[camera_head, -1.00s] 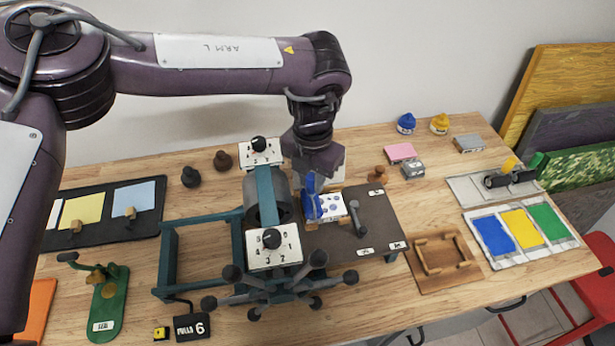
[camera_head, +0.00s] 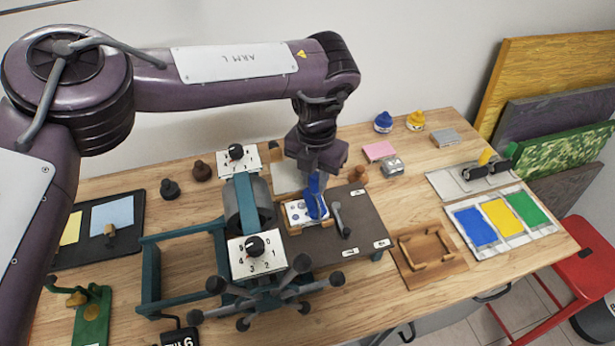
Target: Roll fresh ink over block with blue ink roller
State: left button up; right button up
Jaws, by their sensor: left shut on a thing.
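My left gripper (camera_head: 318,166) points down over the press bed (camera_head: 360,225) and is shut on the blue ink roller (camera_head: 316,197). The roller is upright, its lower end at the right part of the printing block (camera_head: 296,212). I cannot tell whether it touches the block. The block is pale with blue round marks and lies on the dark bed, just right of the press drum (camera_head: 236,215). The roller hides part of the block. My right gripper is not in view.
The teal press with its spoked wheel (camera_head: 265,300) stands close left of the block. A dark handle (camera_head: 341,220) lies right of it. A wooden frame (camera_head: 425,252) and a tray of blue, yellow and green ink (camera_head: 500,222) are farther right.

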pick_arm(q)
jog(key=shift+s+a+p, duration=0.55)
jog(key=shift+a+p, duration=0.05)
jog(key=shift+a, duration=2.25)
jog(key=w+d+b, duration=0.1)
jog(key=d, duration=0.7)
jog(key=shift+w, duration=0.3)
jog(key=shift+a, duration=0.1)
notch_tip(320, 180, up, 7)
jog(key=p, duration=0.5)
dwell(0.5)
